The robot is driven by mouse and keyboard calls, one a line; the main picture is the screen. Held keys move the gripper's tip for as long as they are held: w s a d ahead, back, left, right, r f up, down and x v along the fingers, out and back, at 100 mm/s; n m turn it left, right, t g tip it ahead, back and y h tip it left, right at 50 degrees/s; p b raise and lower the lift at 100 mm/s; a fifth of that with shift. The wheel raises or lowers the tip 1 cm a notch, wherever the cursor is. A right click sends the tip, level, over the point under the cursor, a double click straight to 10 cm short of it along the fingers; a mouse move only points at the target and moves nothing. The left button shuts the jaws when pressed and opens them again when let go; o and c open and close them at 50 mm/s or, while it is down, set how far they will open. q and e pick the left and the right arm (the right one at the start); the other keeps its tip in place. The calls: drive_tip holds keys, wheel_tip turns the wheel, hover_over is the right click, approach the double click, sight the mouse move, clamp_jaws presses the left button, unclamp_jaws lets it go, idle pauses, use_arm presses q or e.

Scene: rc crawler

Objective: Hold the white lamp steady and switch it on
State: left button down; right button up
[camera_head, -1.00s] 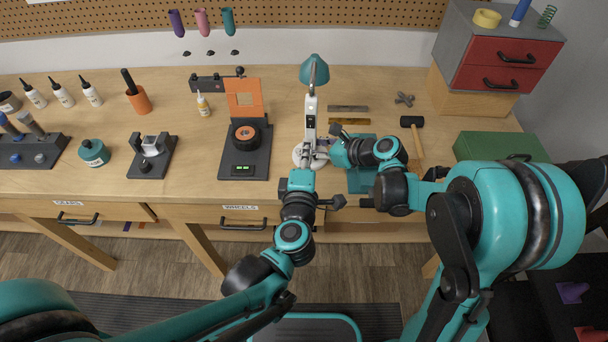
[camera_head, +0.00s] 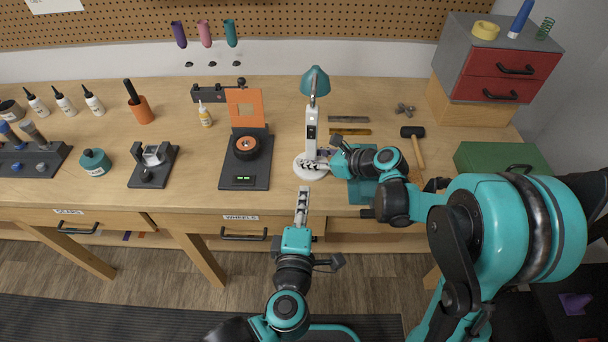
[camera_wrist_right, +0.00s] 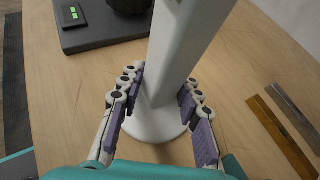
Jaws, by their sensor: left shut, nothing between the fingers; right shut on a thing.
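The white lamp (camera_head: 311,132) stands upright near the front of the bench, with a teal shade (camera_head: 314,82) on top and a round white base. A small dark patch, possibly the switch, shows on the front of its stem; no glow is visible. My right gripper (camera_head: 318,161) comes from the right and is shut on the lamp's lower stem. In the right wrist view, its purple-padded fingers (camera_wrist_right: 159,100) lie on both sides of the white stem (camera_wrist_right: 183,50), above the base (camera_wrist_right: 157,124). My left gripper (camera_head: 303,190) is shut and empty, in front of the base, apart from the lamp.
A black stand with an orange plate (camera_head: 244,180) and a green display is left of the lamp. A teal block (camera_head: 362,190) sits under my right wrist. Metal strips (camera_head: 348,119) and a hammer (camera_head: 416,145) lie to the right.

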drive_tip(key=o, duration=0.9)
drive_tip(key=shift+f, duration=0.15)
drive_tip(key=shift+o, duration=0.2)
drive_tip(key=shift+d, duration=0.1)
